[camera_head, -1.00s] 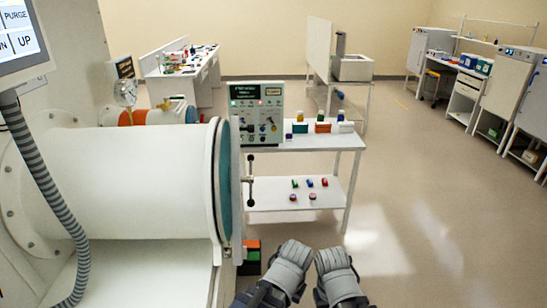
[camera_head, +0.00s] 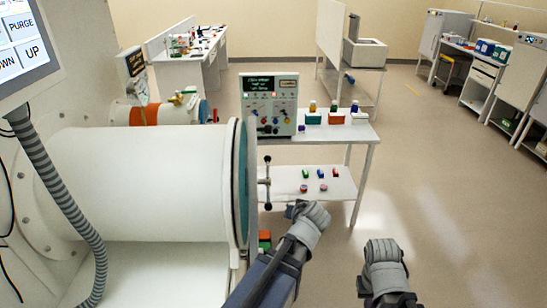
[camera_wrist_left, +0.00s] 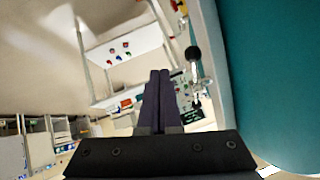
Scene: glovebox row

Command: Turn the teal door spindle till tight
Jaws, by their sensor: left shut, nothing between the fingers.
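The teal door (camera_head: 243,185) closes the end of the big white cylinder in the head view, seen edge-on. Its spindle (camera_head: 266,182) sticks out to the right with an upright bar and a dark knob at each end. In the left wrist view the teal door (camera_wrist_left: 275,85) fills the right side, and the spindle's black knob (camera_wrist_left: 193,53) and metal bar show beside it. My left gripper (camera_head: 297,208) is right of and nearer than the spindle, apart from it. Its fingers (camera_wrist_left: 158,75) are shut and empty. My right gripper (camera_head: 383,248) is farther right; its fingers cannot be made out.
A white two-level cart (camera_head: 325,180) with small coloured items stands behind the spindle, with a control panel (camera_head: 270,103) on top. A screen (camera_head: 25,45) and a ribbed hose (camera_head: 60,180) are at the left. The floor at the right is clear.

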